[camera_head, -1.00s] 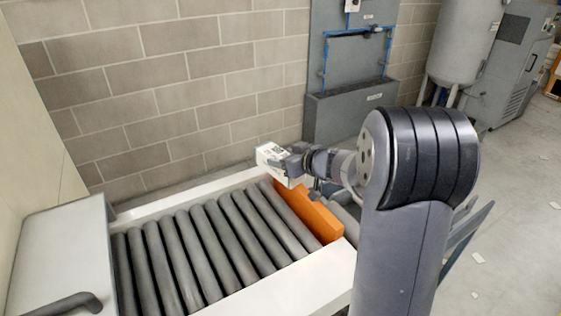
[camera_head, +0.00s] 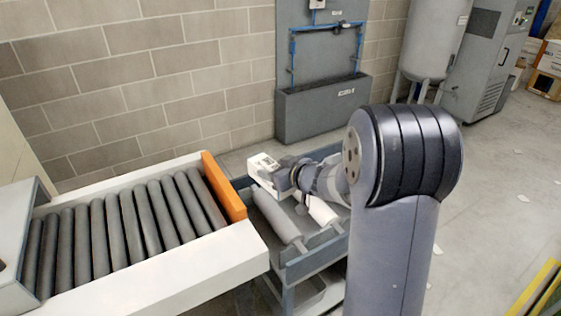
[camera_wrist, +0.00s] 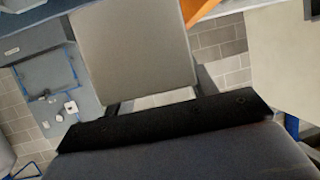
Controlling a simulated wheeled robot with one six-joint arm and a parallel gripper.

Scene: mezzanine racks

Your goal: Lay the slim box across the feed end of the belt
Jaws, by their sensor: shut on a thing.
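The slim box (camera_head: 262,164) is pale with a dark-marked label on its end, and it sits at the tip of my arm. My gripper (camera_head: 283,174) is shut on it. In the wrist view the box shows as a plain grey face (camera_wrist: 135,50) between the fingers. The belt (camera_head: 130,225) is a row of dark rollers in a white frame at the left. An orange bar (camera_head: 224,190) stands across its right end. The box is held to the right of that bar, clear of the rollers. Its far side is hidden.
A grey panel (camera_head: 322,100) stands at the block wall behind. The floor at the right is open, with a yellow-marked thing (camera_head: 537,290) at the lower right.

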